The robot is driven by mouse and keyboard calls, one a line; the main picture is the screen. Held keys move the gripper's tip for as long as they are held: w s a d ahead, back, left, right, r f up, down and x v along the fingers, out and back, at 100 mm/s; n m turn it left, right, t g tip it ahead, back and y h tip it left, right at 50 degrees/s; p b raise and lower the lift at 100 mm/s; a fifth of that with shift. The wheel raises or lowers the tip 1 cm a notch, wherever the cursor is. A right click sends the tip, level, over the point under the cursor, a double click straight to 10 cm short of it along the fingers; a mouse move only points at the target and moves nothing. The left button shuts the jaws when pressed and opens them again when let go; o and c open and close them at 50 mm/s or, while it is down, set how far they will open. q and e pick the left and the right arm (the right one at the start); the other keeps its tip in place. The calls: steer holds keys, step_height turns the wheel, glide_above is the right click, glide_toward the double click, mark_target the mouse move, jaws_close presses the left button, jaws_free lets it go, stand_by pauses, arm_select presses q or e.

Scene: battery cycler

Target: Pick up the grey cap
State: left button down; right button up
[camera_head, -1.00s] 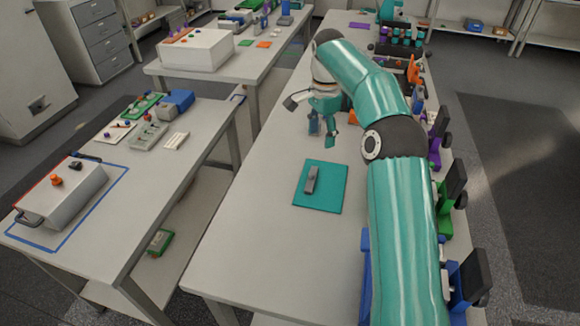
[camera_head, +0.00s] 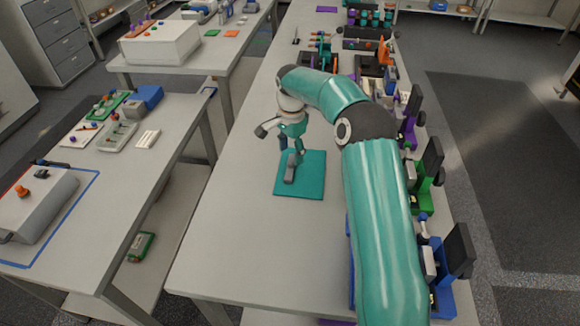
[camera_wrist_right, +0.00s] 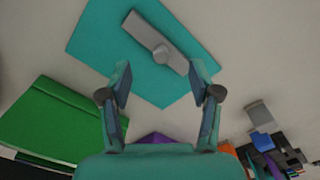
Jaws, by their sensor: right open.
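The grey cap (camera_head: 290,174) is a long bar lying flat on the teal mat (camera_head: 313,178). In the right wrist view, the cap (camera_wrist_right: 150,33) has a round raised part near its middle and lies on the mat (camera_wrist_right: 100,30), beyond my fingertips. My right gripper (camera_head: 291,155) hangs over the mat at the cap, partly covering it in the head view. In the right wrist view my right gripper (camera_wrist_right: 160,77) is open, its two fingers apart with nothing between them. My left gripper is in neither view.
Coloured stations line the right side of the bench, including a green one (camera_head: 427,175) and a blue one (camera_head: 440,285). The bench surface (camera_head: 235,225) left of and in front of the mat is clear. A separate table (camera_head: 105,205) stands at the left.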

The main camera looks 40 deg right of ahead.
mark_target(290, 161)
step_height(290, 161, down, 4)
steer(key=shift+w+f+p, duration=0.1)
steer(key=shift+p, duration=0.7)
steer(key=shift+f, duration=0.4)
steer(key=shift+a, duration=0.1)
steer(key=c, duration=1.1)
